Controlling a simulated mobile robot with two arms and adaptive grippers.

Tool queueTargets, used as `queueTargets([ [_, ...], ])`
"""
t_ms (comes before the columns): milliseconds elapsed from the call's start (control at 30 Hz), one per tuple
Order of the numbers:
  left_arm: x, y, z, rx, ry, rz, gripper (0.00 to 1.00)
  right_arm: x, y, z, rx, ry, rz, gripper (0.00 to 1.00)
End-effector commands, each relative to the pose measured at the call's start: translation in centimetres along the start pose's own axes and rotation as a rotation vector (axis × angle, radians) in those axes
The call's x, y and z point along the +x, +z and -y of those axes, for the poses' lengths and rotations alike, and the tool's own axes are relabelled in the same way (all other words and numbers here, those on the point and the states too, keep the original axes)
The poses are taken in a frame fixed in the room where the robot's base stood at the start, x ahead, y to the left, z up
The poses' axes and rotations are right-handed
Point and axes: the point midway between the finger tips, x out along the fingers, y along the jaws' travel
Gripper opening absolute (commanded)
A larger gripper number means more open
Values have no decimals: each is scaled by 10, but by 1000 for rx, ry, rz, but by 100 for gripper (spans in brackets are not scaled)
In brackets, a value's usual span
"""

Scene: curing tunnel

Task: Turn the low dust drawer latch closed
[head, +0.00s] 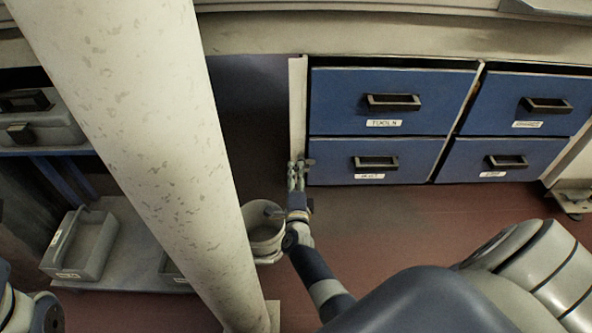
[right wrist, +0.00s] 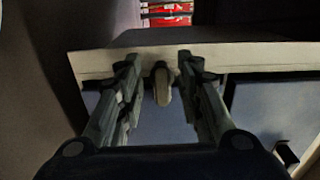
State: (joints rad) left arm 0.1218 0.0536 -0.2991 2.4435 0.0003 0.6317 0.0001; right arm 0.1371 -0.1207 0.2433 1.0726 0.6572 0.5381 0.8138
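The low dust drawer (head: 415,158) is the lower left blue drawer in the head view, with a dark handle and a white label. It looks shut. The latch (right wrist: 161,86) is a small pale, rounded tab in front of the pale cabinet frame in the right wrist view. My right gripper (head: 298,168) is at the drawer's left edge, covering the latch in the head view. In the right wrist view the gripper's fingers (right wrist: 159,72) are open, one on each side of the latch, with gaps visible. Only part of my left arm shows; its gripper is not visible.
More blue drawers (head: 395,98) stand above and to the right. A thick pale post (head: 150,130) crosses the left side. A round bucket (head: 265,238) stands beside my right forearm. A grey bin (head: 82,245) is on a low shelf at left. Red floor is clear below the drawers.

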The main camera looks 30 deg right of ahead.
Motion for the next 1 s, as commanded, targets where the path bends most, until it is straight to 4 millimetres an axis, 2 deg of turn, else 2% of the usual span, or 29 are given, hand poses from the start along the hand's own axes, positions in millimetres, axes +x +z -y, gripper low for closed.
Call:
queueTargets([
  [100, 0, 0, 0, 0, 1, 1, 29, -22, 0, -1, 0, 2, 0, 33],
  [333, 0, 0, 0, -1, 1, 1, 29, -48, 0, 0, 0, 0, 0, 33],
  [1000, 0, 1, 0, -1, 0, 7, 29, -52, 0, 3, -1, 0, 0, 33],
])
